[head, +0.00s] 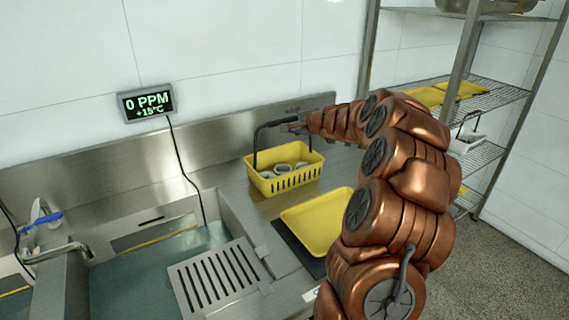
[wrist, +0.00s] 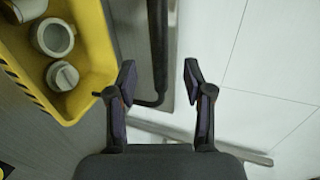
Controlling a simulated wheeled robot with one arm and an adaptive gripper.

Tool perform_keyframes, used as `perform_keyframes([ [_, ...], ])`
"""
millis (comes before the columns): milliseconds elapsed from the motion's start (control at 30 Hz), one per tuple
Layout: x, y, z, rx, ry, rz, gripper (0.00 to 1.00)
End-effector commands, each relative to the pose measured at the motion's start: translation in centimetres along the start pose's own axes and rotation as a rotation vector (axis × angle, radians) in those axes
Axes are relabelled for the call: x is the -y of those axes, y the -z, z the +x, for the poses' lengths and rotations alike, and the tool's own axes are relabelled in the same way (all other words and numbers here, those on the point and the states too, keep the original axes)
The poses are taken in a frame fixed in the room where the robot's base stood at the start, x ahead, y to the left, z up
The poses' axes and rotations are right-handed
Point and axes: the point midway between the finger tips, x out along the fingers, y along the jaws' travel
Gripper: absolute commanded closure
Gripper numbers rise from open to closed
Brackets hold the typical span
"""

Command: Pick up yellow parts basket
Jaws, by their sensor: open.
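The yellow parts basket (head: 290,182) stands on the steel counter with several grey ring-like parts inside. Its dark handle (head: 257,135) is raised above it. My gripper (head: 293,126) is at the top of the handle, near its right end. In the wrist view my gripper (wrist: 158,74) is open, and the dark handle bar (wrist: 158,45) shows between the two fingers, nearer the left one. I cannot tell whether a finger touches it. The basket (wrist: 98,45) lies at upper left there, partly cut off.
A yellow tray (head: 318,222) lies in front of the basket on a dark mat. A water-filled sink with a slotted steel plate (head: 215,278) is at left. The steel backsplash (head: 200,140) runs behind. A wire shelf (head: 485,100) stands at right.

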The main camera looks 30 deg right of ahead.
Motion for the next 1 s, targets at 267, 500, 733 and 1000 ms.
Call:
perform_keyframes([
  [267,0.1,-0.1,1.8,0.001,-0.001,0.000,0.48],
  [500,0.0,-0.2,4.2,0.002,-0.002,-0.001,0.48],
  [733,-0.1,-0.2,5.6,0.002,-0.001,-0.001,0.48],
  [1000,-0.1,-0.2,5.7,0.002,0.000,-0.001,0.48],
])
